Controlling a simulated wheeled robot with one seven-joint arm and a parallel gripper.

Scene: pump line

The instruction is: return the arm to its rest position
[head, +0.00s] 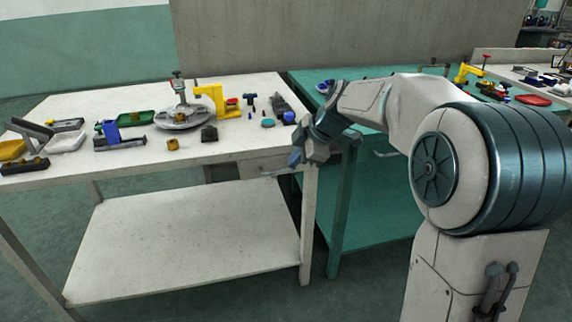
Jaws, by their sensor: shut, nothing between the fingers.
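My arm reaches in from the right of the head view, bent at the elbow, with its far end angled down. My gripper (294,159) is at the front right corner of the white workbench (240,150), beside its edge, near the gap to the green bench. The gripper is small in the view and appears shut, with nothing seen in it. I cannot tell whether it touches the bench edge.
The white bench holds a round fixture (183,118), a yellow press (217,98), a green tray (136,118), a blue block (111,132) and several small parts. A green bench (343,190) stands close on the right, behind my arm. The lower shelf (190,240) is bare.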

